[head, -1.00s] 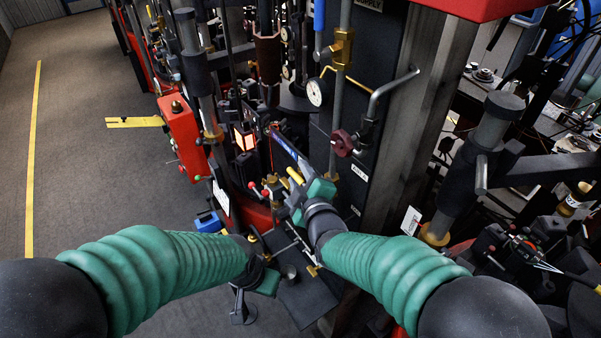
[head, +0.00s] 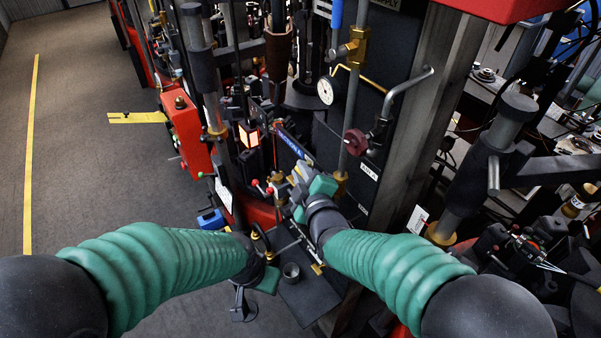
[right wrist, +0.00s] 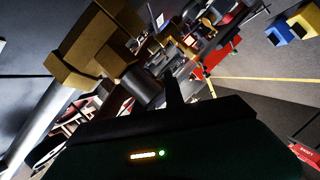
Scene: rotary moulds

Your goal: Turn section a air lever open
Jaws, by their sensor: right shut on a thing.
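My right gripper (head: 297,187) is at the machine's front, just below a blue strip with white lettering (head: 293,144). It is shut on a small part, which I take to be the section A air lever; the gripper hides it in the head view. In the right wrist view, a brass valve body (right wrist: 98,45) with a dark round stub (right wrist: 140,88) lies close to my jaws. The lever's angle cannot be made out. My left gripper (head: 244,303) hangs low over the floor, away from the lever, and its jaws are too unclear to read.
A red-handled valve (head: 355,141) and a bent grey pipe (head: 408,92) stand right of my right gripper. A pressure gauge (head: 326,90) is above. A red box (head: 186,130) stands at the left.

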